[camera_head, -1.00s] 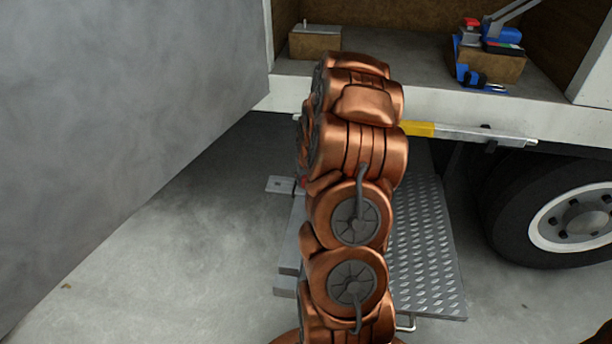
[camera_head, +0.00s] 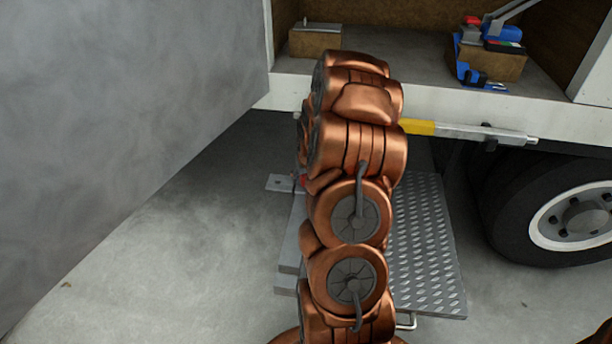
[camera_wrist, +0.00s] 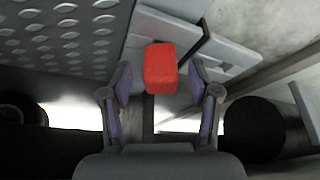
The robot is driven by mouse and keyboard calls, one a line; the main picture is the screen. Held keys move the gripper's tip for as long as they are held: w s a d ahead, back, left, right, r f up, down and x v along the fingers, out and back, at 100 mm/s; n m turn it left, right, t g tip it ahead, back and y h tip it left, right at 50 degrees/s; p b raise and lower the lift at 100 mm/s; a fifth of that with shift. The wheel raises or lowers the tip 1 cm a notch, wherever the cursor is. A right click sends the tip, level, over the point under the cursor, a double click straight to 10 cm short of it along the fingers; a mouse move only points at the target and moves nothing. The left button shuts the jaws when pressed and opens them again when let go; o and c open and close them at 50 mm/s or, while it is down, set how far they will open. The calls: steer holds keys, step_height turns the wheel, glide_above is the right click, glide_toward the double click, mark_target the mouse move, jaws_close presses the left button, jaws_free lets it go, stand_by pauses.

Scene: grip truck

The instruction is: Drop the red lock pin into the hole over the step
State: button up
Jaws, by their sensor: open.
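The red lock pin (camera_wrist: 160,68) shows as a red block between the fingers of my gripper (camera_wrist: 160,80) in the wrist view. My gripper is open, with a gap on each side of the red block. The pin's shaft and the hole are hidden, so I cannot tell how deep the pin sits. In the head view a small bit of red (camera_head: 300,181) shows at the left edge of my arm, beside a grey bracket plate (camera_head: 281,184). The tread-plate step (camera_head: 428,250) lies to the right of my arm. My gripper is hidden behind my arm there.
The truck bed (camera_head: 400,75) holds a wooden block (camera_head: 315,42) and a blue tool on another block. A latch bar with a yellow part (camera_head: 420,127) runs under the bed edge. A wheel (camera_head: 560,210) stands at right, a grey panel (camera_head: 130,110) at left.

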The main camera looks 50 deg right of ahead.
stand_by(0.3)
steer(key=v, duration=1.2)
steer(key=s+a+r+n+g+y, duration=0.15)
steer(key=s+a, duration=0.25)
steer(key=a, duration=0.7)
steer(key=s+a+r+n+g+y, duration=0.1)
steer(key=s+a+r+n+g, duration=0.15)
steer(key=a, duration=0.95)
steer(key=s+a+r+n+g, duration=0.1)
steer(key=s+a+r, duration=0.1)
steer(key=s+a, duration=0.6)
steer(key=s+a+r+n+g, duration=0.15)
steer(key=s+a, duration=0.25)
steer(key=s, duration=0.7)
steer(key=s+p+v, duration=0.2)
steer(key=p+v, duration=1)
steer(key=s+r+p+v, duration=0.1)
steer(key=s+p+v, duration=0.2)
steer(key=p+v, duration=0.9)
steer(key=shift+s+a+r+t, duration=0.35)
steer(key=shift+s+r, duration=0.15)
steer(key=shift+r, duration=0.25)
